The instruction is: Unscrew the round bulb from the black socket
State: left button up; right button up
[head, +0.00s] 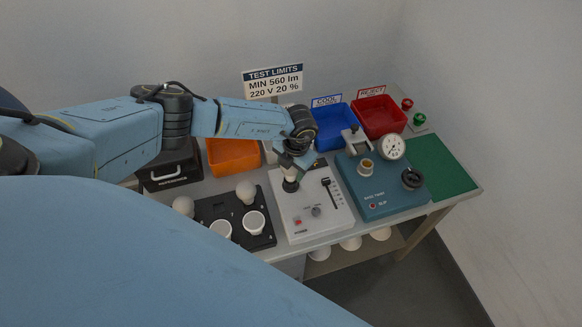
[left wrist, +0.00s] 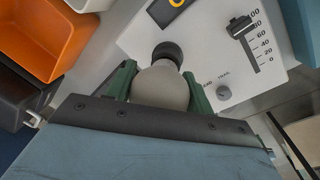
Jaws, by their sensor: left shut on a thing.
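The round bulb (left wrist: 160,88) is pale and sits with its base at the black socket (left wrist: 167,52) in the left wrist view. My left gripper (left wrist: 157,80) has its green fingers on both sides of the bulb and is shut on it. In the head view the left gripper (head: 292,171) is over the white tester box (head: 318,222), with the black socket (head: 290,186) just below it. The bulb is mostly hidden by the gripper there. Whether its thread is still in the socket cannot be told. My right gripper is not in view.
A black tray (head: 262,241) with several bulbs stands left of the tester. A teal timer box (head: 385,205) with a dial stands right. Orange (head: 232,168), blue (head: 325,122) and red (head: 378,131) bins stand behind. The green mat (head: 440,165) is clear.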

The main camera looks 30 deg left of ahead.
pick_arm(q)
jog(key=n, duration=0.2)
jog(key=n+p, duration=0.1)
jog(key=n, duration=0.1)
jog(key=d+n+g, duration=0.1)
jog(key=n, duration=0.1)
jog(key=shift+s+p, duration=0.3)
jog(key=shift+p, duration=0.1)
jog(key=n+p, duration=0.1)
jog(key=n, duration=0.4)
jog(key=shift+s+n+h, duration=0.1)
jog(key=shift+n+h, duration=0.2)
jog(key=shift+h, duration=0.1)
jog(key=n, duration=0.4)
jog(key=shift+f+n+g+h, duration=0.15)
jog(key=shift+n+g+h, duration=0.15)
jog(key=shift+n+g, duration=0.1)
jog(key=n, duration=0.5)
jog(key=shift+s+n+h, duration=0.1)
jog(key=shift+n+h, duration=0.3)
jog(key=o, duration=0.7)
jog(key=shift+o, duration=0.8)
